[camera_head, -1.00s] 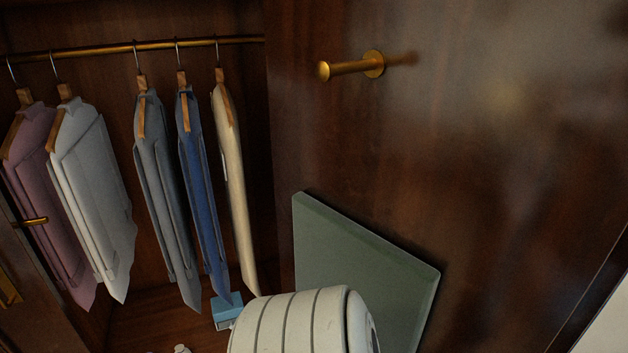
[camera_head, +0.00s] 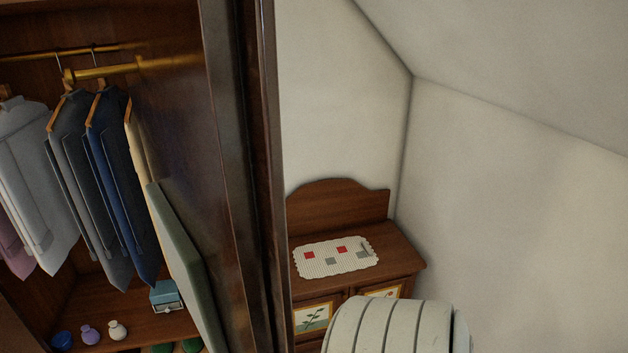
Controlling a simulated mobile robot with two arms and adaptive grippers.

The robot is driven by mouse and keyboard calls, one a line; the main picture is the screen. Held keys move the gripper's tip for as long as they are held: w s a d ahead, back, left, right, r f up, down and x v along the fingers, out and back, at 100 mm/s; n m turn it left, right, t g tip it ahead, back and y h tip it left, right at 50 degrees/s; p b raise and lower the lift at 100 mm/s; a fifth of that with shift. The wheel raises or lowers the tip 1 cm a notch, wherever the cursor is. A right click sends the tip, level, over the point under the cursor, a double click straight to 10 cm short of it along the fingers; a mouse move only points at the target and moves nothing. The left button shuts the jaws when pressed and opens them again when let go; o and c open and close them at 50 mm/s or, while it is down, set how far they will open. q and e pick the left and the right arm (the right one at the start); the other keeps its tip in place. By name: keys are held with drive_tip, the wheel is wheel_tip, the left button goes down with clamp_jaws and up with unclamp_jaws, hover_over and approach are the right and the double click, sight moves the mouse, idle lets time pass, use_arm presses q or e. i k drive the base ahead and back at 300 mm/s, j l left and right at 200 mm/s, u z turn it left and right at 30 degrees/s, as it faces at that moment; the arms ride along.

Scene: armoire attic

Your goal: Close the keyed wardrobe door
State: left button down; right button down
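The wardrobe door (camera_head: 232,180) stands open and shows almost edge-on as a tall dark brown strip near the picture's middle-left. The open wardrobe interior (camera_head: 60,315) is to the left, with clothes on hangers. No key shows. Neither of my grippers shows in this view.
Hung shirts (camera_head: 70,180) and a small blue box (camera_head: 166,295) are inside the wardrobe. Right of the door stands a low wooden cabinet (camera_head: 408,262) with a cream cloth (camera_head: 315,268) on top. Pale walls (camera_head: 510,180) and a sloping ceiling close off the right.

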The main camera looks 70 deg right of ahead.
sight(201, 76)
drive_tip(key=k+l+z, duration=0.1)
drive_tip(key=l, duration=0.45)
drive_tip(key=k+l+z, duration=0.1)
drive_tip(key=l, duration=0.95)
drive_tip(key=k+z, duration=0.05)
